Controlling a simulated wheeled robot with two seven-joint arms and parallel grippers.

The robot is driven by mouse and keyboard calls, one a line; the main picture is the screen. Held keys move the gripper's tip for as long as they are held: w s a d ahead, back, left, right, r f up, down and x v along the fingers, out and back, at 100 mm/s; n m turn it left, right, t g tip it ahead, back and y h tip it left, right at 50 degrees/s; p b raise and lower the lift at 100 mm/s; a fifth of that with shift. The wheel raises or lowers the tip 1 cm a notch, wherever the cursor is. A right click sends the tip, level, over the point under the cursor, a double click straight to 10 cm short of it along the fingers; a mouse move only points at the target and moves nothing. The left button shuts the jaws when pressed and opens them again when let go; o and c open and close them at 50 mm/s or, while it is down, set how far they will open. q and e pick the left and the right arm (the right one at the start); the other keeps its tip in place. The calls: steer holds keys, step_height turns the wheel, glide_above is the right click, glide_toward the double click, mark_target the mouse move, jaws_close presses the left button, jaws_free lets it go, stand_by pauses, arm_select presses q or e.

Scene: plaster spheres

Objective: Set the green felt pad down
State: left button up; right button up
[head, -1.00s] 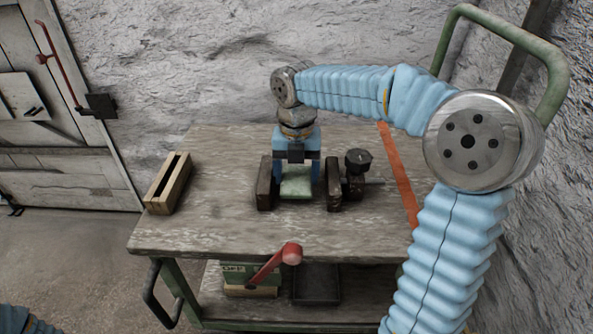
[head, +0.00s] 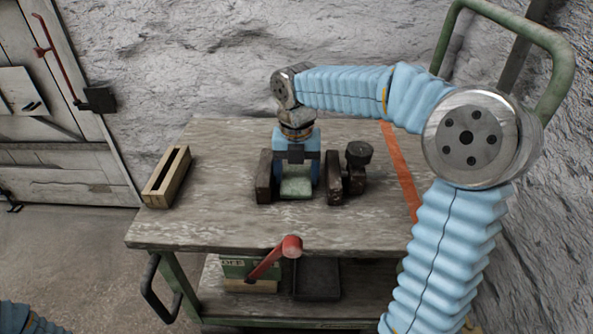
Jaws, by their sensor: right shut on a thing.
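The green felt pad (head: 296,188) is a small pale green square at the middle of the wooden cart top (head: 220,225). My right gripper (head: 296,176) comes down from above and behind and is shut on the pad, its blue fingers at the pad's sides. The pad is low between two dark brown blocks, a left one (head: 264,178) and a right one (head: 334,184). I cannot tell whether its underside touches the top. My left gripper is out of view; only a bit of my left arm shows at the bottom left.
A dark knobbed piece (head: 358,158) stands just right of the right block. A slotted wooden block (head: 167,178) lies at the left edge. An orange strip (head: 400,172) runs along the right. A red lever (head: 275,258) shows at the front. The front left top is clear.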

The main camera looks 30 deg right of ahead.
steer(key=shift+f, duration=0.2)
steer(key=o, duration=1)
steer(key=shift+o, duration=0.2)
steer(key=shift+a+r, duration=0.1)
steer(key=shift+r, duration=0.05)
step_height(320, 180, up, 4)
steer(key=p, duration=0.4)
steer(key=shift+w, duration=0.1)
stand_by(0.4)
